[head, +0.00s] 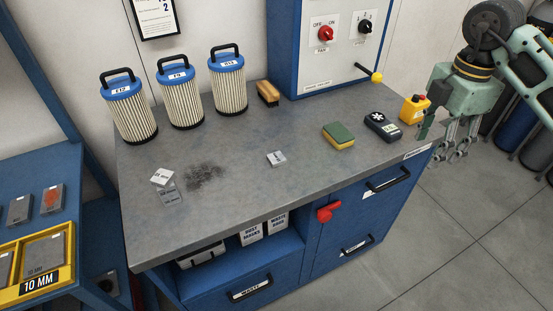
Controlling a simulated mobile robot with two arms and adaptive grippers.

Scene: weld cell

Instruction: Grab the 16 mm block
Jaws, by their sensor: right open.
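Several small grey blocks with white labels are in view, and I cannot read 16 mm on any of them. One pale block (162,177) lies on the workbench at the left, touching or overlapping a darker grey block (171,194). Another small block (276,158) lies alone near the middle of the bench. My right gripper (452,154) is open and empty, hanging over the floor beyond the bench's right end, well away from these blocks. My left gripper is out of view.
Three filters (180,95), a brush (268,93), a sponge (339,137), a black meter (382,125) and a yellow device (414,109) stand on the workbench (235,205). A blue rack (75,185) at left holds more blocks and a yellow 10 MM tray (40,283).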

